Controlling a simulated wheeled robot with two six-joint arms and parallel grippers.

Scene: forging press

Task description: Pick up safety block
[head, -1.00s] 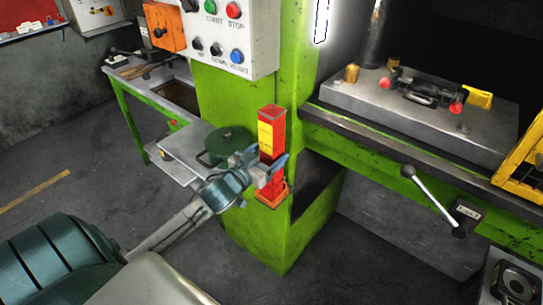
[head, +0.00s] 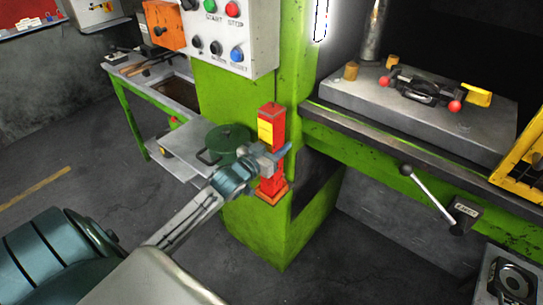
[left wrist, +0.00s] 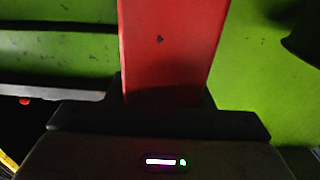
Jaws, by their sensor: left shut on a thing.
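The safety block (head: 271,128) is an upright red post with a yellow label, standing in an orange holder (head: 271,194) on the green press column. My left gripper (head: 271,160) is shut on the block around its middle, below the label. In the left wrist view the red block (left wrist: 170,50) rises from between the dark fingers (left wrist: 160,115). The fingers hide part of the block in the head view. My right gripper is in neither view.
A control box (head: 222,35) with buttons hangs above and left of the block. A green pot (head: 228,143) is behind the gripper. A lever (head: 428,193) and the press bed (head: 415,112) are to the right. Open floor lies at left.

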